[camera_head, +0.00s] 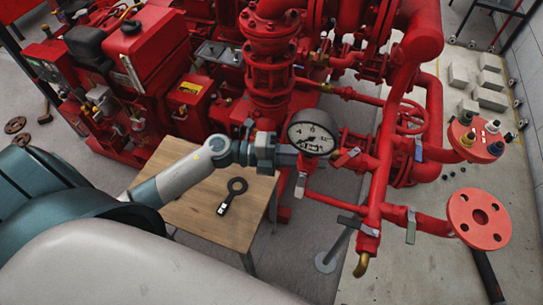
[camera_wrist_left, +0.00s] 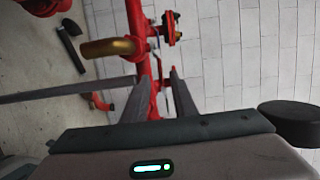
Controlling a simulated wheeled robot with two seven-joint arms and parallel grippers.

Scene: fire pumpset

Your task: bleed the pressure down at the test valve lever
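My left gripper (camera_head: 285,155) is level with the pressure gauge (camera_head: 313,133) in the head view, and its fingertips are hidden at the gauge. In the left wrist view its two fingers (camera_wrist_left: 157,82) stand apart, with a red pipe in the gap beyond them; I see nothing clamped. A grey lever (camera_head: 352,223) sits on the red pipe above the brass outlet elbow (camera_head: 361,265). The elbow also shows in the left wrist view (camera_wrist_left: 108,47). I cannot tell which is the test valve lever. My right gripper is not in view.
A wooden table (camera_head: 190,215) holds a dark ring-ended tool (camera_head: 234,194). The red pumpset (camera_head: 268,70) fills the back. A red flange (camera_head: 479,218) juts out at the right. Grey blocks (camera_head: 488,82) lie on the floor near the wall.

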